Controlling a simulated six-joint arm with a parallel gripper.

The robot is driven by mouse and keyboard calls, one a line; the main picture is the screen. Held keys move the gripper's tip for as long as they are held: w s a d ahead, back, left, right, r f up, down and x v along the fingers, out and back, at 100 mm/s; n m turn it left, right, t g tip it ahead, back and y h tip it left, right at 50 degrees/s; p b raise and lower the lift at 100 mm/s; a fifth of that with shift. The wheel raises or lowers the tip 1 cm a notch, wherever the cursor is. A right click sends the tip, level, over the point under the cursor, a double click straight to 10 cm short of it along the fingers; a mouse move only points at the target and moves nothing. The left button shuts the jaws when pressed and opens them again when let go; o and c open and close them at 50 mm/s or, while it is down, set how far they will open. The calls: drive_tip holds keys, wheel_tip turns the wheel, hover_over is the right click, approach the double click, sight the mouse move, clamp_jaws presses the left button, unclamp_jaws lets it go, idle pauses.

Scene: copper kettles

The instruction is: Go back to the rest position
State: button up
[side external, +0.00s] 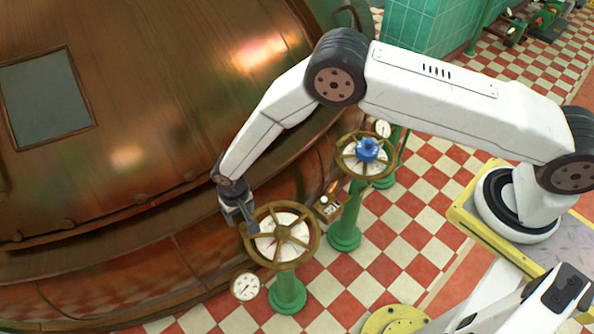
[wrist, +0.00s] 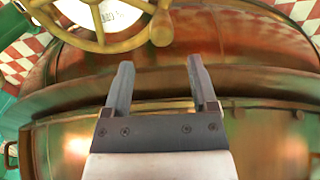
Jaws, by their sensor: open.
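My gripper (side external: 241,219) is at the left edge of the nearer brass handwheel (side external: 283,235) in the side view, close to its rim; I cannot tell there whether it touches. In the wrist view my gripper (wrist: 160,85) shows two grey fingers spread apart with nothing between them. The handwheel (wrist: 98,44) shows at the top left of the wrist view, beyond the fingertips. It has a white dial face behind its spokes and stands on a green post (side external: 287,293).
A large copper kettle (side external: 150,110) fills the left. A second handwheel (side external: 364,156) with a blue knob (side external: 367,149) stands behind on a green post. A small gauge (side external: 245,287) sits low beside the nearer wheel. Red and white checkered floor (side external: 410,225) is open to the right.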

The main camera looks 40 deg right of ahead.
drive_tip(key=s+d+r+t, duration=0.1)
drive_tip(key=d+r, duration=1.4)
drive_tip(key=r, duration=0.4)
drive_tip(key=s+d+r, duration=0.4)
drive_tip(key=s+d, duration=0.2)
drive_tip(key=s, duration=0.1)
drive_tip(key=s+d+r+t, duration=0.1)
drive_tip(key=s+d+r, duration=0.3)
drive_tip(key=s, duration=0.4)
drive_tip(key=shift+d+r+n+t, duration=0.3)
drive_tip(key=shift+d+r+n, duration=0.1)
drive_tip(key=shift+d, duration=0.5)
